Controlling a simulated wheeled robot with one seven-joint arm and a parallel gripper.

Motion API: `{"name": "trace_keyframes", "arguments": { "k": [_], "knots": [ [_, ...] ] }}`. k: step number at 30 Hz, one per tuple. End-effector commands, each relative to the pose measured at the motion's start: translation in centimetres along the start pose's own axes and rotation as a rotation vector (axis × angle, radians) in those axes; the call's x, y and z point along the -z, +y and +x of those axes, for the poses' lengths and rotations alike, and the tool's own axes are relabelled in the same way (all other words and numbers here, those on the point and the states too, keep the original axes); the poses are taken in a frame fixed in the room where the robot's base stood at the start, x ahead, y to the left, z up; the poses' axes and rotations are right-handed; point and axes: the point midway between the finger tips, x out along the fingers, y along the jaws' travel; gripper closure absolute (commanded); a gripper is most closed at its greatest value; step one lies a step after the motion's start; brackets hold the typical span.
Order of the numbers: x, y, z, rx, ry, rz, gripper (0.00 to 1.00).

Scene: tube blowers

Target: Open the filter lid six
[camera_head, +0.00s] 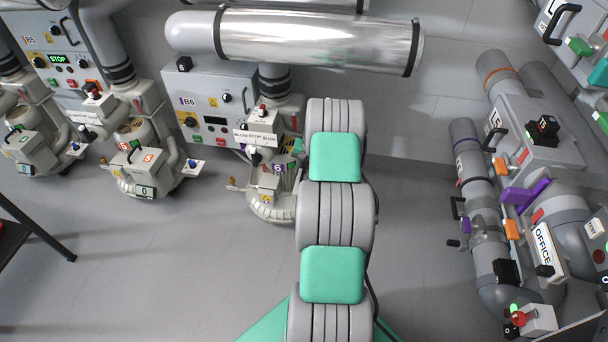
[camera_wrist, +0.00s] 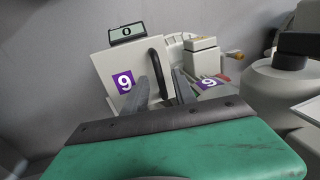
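The sixth blower (camera_head: 262,198) stands on the floor beneath the B6 panel, partly hidden behind my arm in the head view. Its purple label shows a 6 in the head view. In the wrist view, the filter lid (camera_wrist: 113,64) is a pale flat panel with a black bar handle (camera_wrist: 156,68). A purple label on it reads like a 9, apparently an upside-down 6. My gripper (camera_wrist: 159,84) is open, with a grey finger on each side of the handle's lower part. I cannot tell whether either finger touches the handle. My gripper is mostly hidden in the head view.
The B6 control panel (camera_head: 209,105) is on the wall, with a large silver duct (camera_head: 310,42) above. Blower five (camera_head: 148,165) stands to the left. The floor (camera_head: 180,265) is clear in front.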

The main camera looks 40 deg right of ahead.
Motion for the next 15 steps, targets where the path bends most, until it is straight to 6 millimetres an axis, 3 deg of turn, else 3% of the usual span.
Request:
{"name": "trace_keyframes", "arguments": {
  "k": [9, 15],
  "knots": [
    [0.01, -0.08, 0.53, 0.000, 0.001, -0.001, 0.68],
    [0.00, -0.08, 0.52, 0.000, 0.001, -0.001, 0.85]
  ]
}}
